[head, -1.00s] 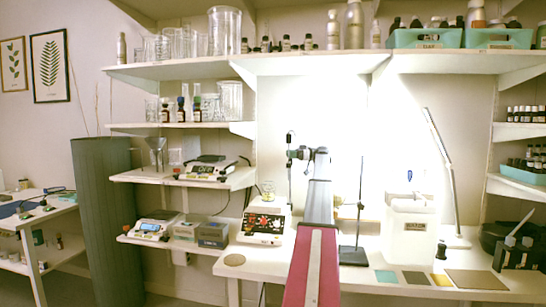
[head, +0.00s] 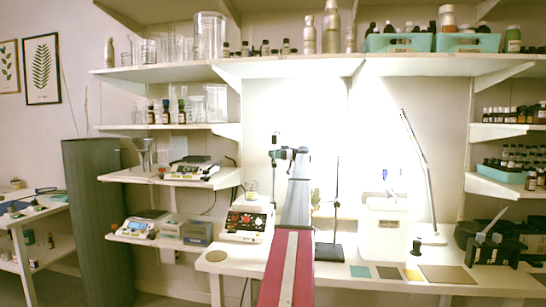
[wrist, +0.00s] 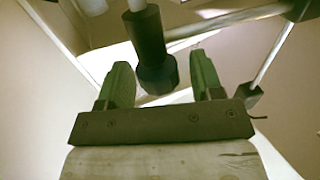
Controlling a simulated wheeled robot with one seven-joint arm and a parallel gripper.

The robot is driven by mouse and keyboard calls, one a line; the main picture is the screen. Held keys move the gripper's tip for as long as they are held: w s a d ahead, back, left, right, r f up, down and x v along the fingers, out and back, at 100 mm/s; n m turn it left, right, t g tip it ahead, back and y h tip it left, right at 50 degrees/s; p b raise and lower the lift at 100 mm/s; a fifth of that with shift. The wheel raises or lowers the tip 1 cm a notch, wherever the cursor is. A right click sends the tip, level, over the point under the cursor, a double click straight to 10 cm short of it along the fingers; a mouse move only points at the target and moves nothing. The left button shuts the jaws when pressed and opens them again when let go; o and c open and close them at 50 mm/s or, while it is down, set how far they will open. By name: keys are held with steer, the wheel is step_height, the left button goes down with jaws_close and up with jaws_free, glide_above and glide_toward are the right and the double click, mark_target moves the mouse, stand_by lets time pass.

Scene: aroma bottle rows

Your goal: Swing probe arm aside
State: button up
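My gripper (wrist: 160,72) shows close up in the wrist view, its two green fingers apart. A dark cylindrical knob or clamp (wrist: 150,42) on a pale rod lies between the fingers, with a gap at the right finger; contact at the left finger is unclear. A pale bar (wrist: 225,22), perhaps the probe arm, runs to the right behind it. In the head view my gripper (head: 284,153) is small, beside a thin upright rod (head: 275,178) behind the hotplate stirrer (head: 247,221). A small beaker (head: 251,188) stands on the stirrer. My arm hides part of the bench there.
A stand with a thin rod (head: 337,200), a white container (head: 385,228) and a lamp (head: 420,165) stand right of my arm. Flat coloured samples (head: 388,272) lie along the front edge. Shelves with glassware and bottles (head: 265,47) hang above.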

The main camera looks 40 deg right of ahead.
steer(key=shift+r, duration=0.5)
step_height(320, 180, up, 3)
steer(key=shift+f, duration=0.1)
steer(key=w+a+r, duration=0.1)
steer(key=a+r, duration=0.6)
steer(key=a, duration=0.4)
steer(key=shift+a, duration=0.3)
steer(key=shift+w+r, duration=0.1)
